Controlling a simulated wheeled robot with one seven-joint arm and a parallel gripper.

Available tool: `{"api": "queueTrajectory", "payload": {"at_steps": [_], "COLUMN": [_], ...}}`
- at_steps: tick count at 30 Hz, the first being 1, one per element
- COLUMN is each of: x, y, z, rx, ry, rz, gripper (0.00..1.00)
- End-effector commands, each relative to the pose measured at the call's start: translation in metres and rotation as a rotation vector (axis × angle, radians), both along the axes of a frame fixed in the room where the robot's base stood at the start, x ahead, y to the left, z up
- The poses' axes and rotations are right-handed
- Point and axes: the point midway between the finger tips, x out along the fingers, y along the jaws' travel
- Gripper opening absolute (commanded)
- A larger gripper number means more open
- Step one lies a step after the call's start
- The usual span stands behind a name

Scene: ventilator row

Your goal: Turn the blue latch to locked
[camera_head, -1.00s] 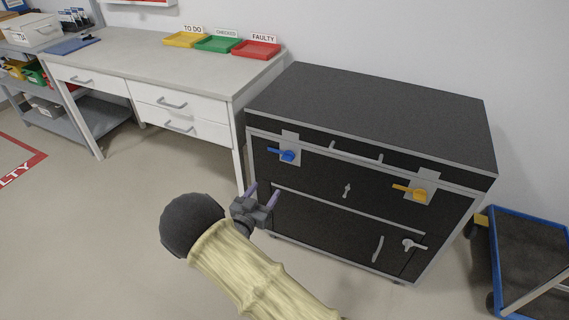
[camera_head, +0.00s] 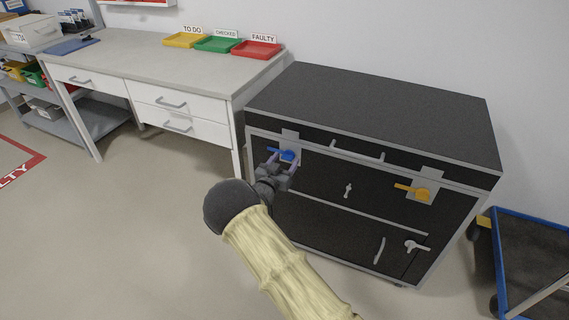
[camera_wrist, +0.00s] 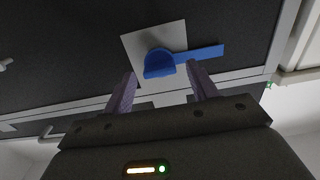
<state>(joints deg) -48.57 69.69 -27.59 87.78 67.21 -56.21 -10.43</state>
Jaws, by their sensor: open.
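The blue latch (camera_head: 287,155) sits on a grey plate at the upper left of the black cabinet's front. Its lever points left in the head view. In the wrist view the latch (camera_wrist: 160,63) shows a round blue hub with its lever reaching to the right. My gripper (camera_head: 282,160) is open, its two purple fingers in front of the latch. In the wrist view my gripper (camera_wrist: 161,85) has one finger on each side below the hub, the right finger close under the lever. Nothing is between the fingertips; I cannot tell whether they touch the latch.
A bench (camera_head: 150,60) with trays stands at left. A blue-framed cart (camera_head: 535,235) stands at right. The floor at left is clear.

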Motion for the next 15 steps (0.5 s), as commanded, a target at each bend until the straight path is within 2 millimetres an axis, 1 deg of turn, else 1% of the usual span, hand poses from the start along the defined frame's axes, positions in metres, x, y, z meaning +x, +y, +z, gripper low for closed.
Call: {"api": "queueTrajectory", "payload": {"at_steps": [7, 11, 12, 14, 15], "x": [0.0006, 0.0004, 0.0004, 0.0004, 0.0003], "y": [-0.0001, 0.0000, 0.0000, 0.0000, 0.0000], "z": [0.0002, 0.0002, 0.0002, 0.0002, 0.0002], "rx": [-0.001, 0.000, 0.000, 0.000, 0.000], "ry": [0.000, 0.000, 0.000, 0.000, 0.000], "rz": [0.000, 0.000, 0.000, 0.000, 0.000], "gripper": [0.58, 0.33, 0.25, 0.13, 0.05]}}
